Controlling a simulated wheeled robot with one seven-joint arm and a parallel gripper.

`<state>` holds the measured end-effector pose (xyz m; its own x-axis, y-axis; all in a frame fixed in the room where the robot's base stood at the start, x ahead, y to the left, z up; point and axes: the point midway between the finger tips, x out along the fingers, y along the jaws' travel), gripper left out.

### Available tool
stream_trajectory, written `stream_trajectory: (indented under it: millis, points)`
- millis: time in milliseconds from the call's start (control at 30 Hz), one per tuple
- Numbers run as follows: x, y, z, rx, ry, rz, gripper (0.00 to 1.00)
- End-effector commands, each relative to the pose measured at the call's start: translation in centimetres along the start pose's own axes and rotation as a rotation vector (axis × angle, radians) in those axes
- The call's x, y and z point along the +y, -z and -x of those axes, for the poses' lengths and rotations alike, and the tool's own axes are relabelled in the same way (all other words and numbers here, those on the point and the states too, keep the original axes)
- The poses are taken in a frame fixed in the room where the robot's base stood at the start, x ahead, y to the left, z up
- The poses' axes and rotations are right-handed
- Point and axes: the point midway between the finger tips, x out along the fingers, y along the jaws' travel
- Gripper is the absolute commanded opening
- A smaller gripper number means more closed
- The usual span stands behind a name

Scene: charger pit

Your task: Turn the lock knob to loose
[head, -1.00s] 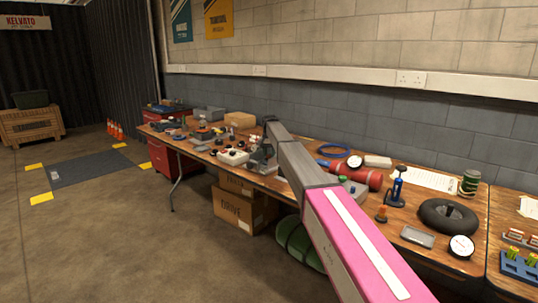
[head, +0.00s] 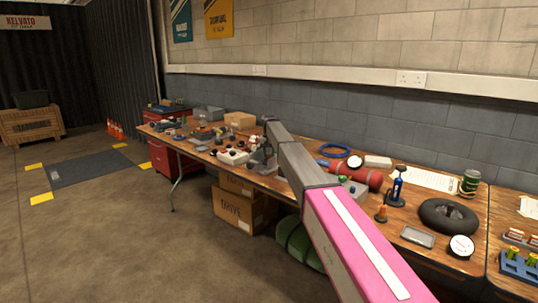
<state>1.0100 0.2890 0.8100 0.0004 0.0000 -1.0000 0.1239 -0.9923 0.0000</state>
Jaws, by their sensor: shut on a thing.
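My gripper (head: 259,165) is small in the head view, low over the workbench at the end of my arm. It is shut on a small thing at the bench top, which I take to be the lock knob. The knob itself is hidden by the gripper and too small to make out, so its turn position cannot be told. A pale control box (head: 232,157) with dark and red buttons lies just left of the gripper.
The wooden workbench (head: 408,253) is crowded. A red cylinder (head: 366,175), a blue hose coil (head: 334,151) and a black tyre (head: 448,216) lie right of the gripper. Cardboard boxes (head: 236,207) stand underneath.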

Motion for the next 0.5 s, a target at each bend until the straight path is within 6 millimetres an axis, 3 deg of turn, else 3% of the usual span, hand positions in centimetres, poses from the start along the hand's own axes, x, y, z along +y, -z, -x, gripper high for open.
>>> stream_trajectory:
  millis: [100, 133, 200, 500]
  points:
    - [0.00, -0.02, -0.07, -0.001, 0.000, -0.001, 0.12]
    - [0.00, -0.02, -0.07, -0.001, 0.000, -0.001, 0.42]
    - [0.00, -0.02, -0.07, -0.001, 0.000, -0.001, 0.61]
    - [0.00, -0.01, 0.04, 0.000, 0.000, -0.001, 0.61]
